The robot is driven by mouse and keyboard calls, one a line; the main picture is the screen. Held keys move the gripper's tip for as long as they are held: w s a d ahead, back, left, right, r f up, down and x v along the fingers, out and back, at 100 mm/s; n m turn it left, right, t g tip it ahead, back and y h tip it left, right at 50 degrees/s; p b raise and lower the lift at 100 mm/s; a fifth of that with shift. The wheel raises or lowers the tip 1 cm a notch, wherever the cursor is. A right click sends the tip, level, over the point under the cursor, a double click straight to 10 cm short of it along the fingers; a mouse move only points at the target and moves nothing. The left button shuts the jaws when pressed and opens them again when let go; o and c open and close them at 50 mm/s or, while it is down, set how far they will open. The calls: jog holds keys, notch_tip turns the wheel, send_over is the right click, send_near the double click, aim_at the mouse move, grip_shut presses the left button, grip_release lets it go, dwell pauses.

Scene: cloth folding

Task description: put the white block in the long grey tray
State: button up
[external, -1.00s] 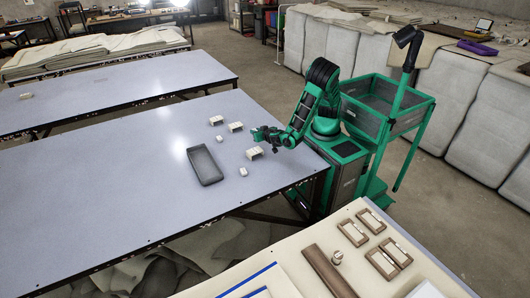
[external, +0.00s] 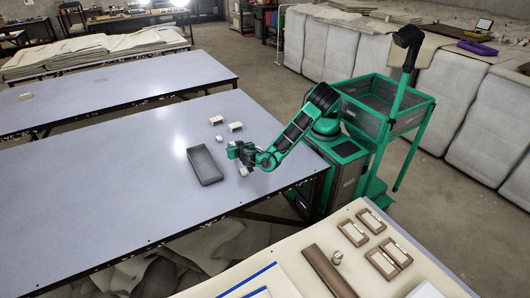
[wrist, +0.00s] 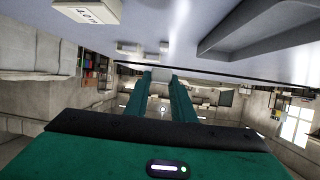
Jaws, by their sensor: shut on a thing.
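The long grey tray (external: 205,165) lies on the blue-grey table, left of my gripper (external: 241,164). In the wrist view, the tray (wrist: 260,28) fills the upper right. My gripper (wrist: 161,80) is shut on a small white block (wrist: 159,75) between its fingertips. The fingers are small and partly hidden by the wrist there, so the exact grip is hard to see.
Two pale boxes (external: 216,120) (external: 235,127) and another small white block (external: 220,138) lie behind the tray. A labelled box (wrist: 92,14) is at the wrist view's top left. The table's left and front are clear.

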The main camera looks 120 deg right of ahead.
jog(key=w+a+n+t, duration=0.1)
jog(key=w+a, duration=0.4)
jog(key=w, duration=0.7)
send_over(205, 167)
jog(key=f, duration=0.6)
jog(key=shift+a, duration=0.2)
jog(key=shift+f, duration=2.1)
jog(key=shift+f, duration=0.1)
jog(key=o, duration=1)
jog(key=v, duration=1.2)
jog(key=shift+r, duration=0.2)
